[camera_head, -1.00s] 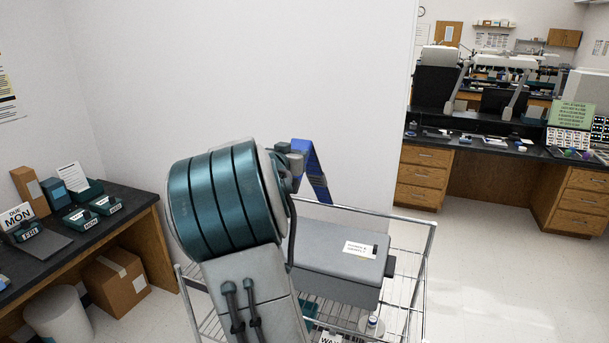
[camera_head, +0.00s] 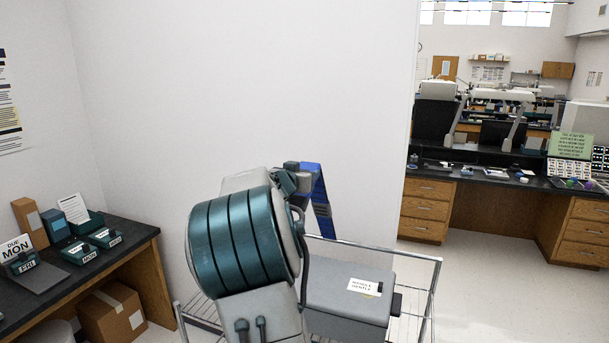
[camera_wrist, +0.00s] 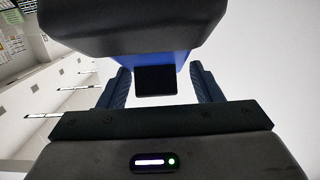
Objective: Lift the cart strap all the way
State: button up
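The blue strap (camera_head: 321,198) runs up from behind the grey case on the wire cart (camera_head: 436,290) to my gripper (camera_head: 299,177), which is partly hidden by my own arm. In the wrist view, the two fingers of my gripper (camera_wrist: 162,84) stand apart, with blue strap (camera_wrist: 181,62) spanning between the tips. A small dark block (camera_wrist: 155,80) also shows between them. The strap is drawn upward at a slant, and my gripper appears shut on its upper end. The strap's lower end is hidden behind the case.
The grey case (camera_head: 345,307) carries a white "handle gently" label (camera_head: 365,287). A white wall (camera_head: 250,90) stands close behind the cart. A dark-topped desk (camera_head: 125,250) is at left, a drawer bench (camera_head: 427,210) at right. Floor (camera_head: 500,290) right of the cart is open.

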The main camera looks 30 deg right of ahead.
jog(key=shift+s+d, duration=0.1)
jog(key=b+v, duration=0.2)
jog(key=v, duration=1.1)
jog(key=shift+s+a, duration=0.2)
jog(key=shift+a, duration=0.2)
jog(key=s+a+f+n+t+y+b, duration=0.1)
jog(key=s+a+f+n+y, duration=0.15)
jog(key=a+y, duration=0.3)
jog(key=s+a+f+n+t+y+b, duration=0.1)
jog(key=a+f+n+y, duration=0.25)
jog(key=a, duration=0.35)
jog(key=s+a+f+n+t+y+b, duration=0.1)
jog(key=s+a+f+n+y, duration=0.15)
jog(key=a+y, duration=0.35)
jog(key=s+a+f+n+g, duration=0.1)
jog(key=s+a+f+g, duration=0.1)
jog(key=s+f+g, duration=0.2)
jog(key=s+a+f+n+g+h+b, duration=0.1)
jog(key=s+f+g, duration=0.3)
jog(key=s+f, duration=0.6)
jog(key=s, duration=0.7)
jog(key=shift+s+a+f+g, duration=0.35)
jog(key=shift+s+a+g, duration=0.05)
jog(key=shift+n, duration=0.25)
